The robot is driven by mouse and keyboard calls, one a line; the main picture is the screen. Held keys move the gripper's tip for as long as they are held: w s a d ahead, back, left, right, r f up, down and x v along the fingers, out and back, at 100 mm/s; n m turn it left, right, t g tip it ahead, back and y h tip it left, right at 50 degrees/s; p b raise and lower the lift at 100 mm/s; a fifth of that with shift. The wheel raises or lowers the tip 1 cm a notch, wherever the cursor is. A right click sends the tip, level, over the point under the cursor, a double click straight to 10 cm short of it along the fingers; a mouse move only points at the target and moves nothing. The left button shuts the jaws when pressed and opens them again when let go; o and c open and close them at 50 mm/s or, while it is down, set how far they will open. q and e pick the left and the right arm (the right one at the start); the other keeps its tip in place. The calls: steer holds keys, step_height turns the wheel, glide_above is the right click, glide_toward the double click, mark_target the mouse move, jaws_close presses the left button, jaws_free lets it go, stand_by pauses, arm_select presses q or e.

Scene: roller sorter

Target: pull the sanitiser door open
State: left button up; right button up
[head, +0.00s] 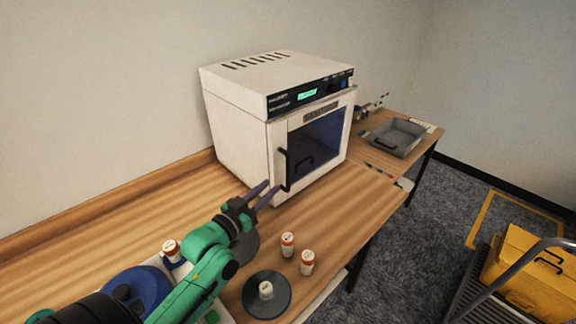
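The white sanitiser (235,110) stands on the wooden table against the wall. Its door (317,146) has a dark window and looks shut. A black vertical handle (284,170) is at the door's left edge. My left gripper (268,192) is open, with its two dark fingers pointing toward the lower end of the handle. The fingers look close to the handle, but I cannot tell whether they touch it. Nothing shows between the fingers. My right gripper is not in view.
Two small orange-and-white bottles (288,244) (307,262) stand on the table (345,207) in front of the sanitiser. A dark round disc (252,300) bears another bottle. A grey tray (398,137) lies on the far table. A yellow crate (525,270) is at right.

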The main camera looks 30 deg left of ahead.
mark_target(287, 171)
arm_select(q)
steer(key=w+p, duration=0.1)
steer(key=w, duration=0.4)
steer(key=shift+w, duration=0.25)
steer(key=w, duration=0.3)
steer(key=w+p, duration=0.1)
steer(key=w, duration=0.1)
steer(key=shift+d+f, duration=0.25)
steer(key=shift+f, duration=0.1)
steer(key=shift+w+d, duration=0.15)
steer(key=shift+r, duration=0.1)
jaws_close()
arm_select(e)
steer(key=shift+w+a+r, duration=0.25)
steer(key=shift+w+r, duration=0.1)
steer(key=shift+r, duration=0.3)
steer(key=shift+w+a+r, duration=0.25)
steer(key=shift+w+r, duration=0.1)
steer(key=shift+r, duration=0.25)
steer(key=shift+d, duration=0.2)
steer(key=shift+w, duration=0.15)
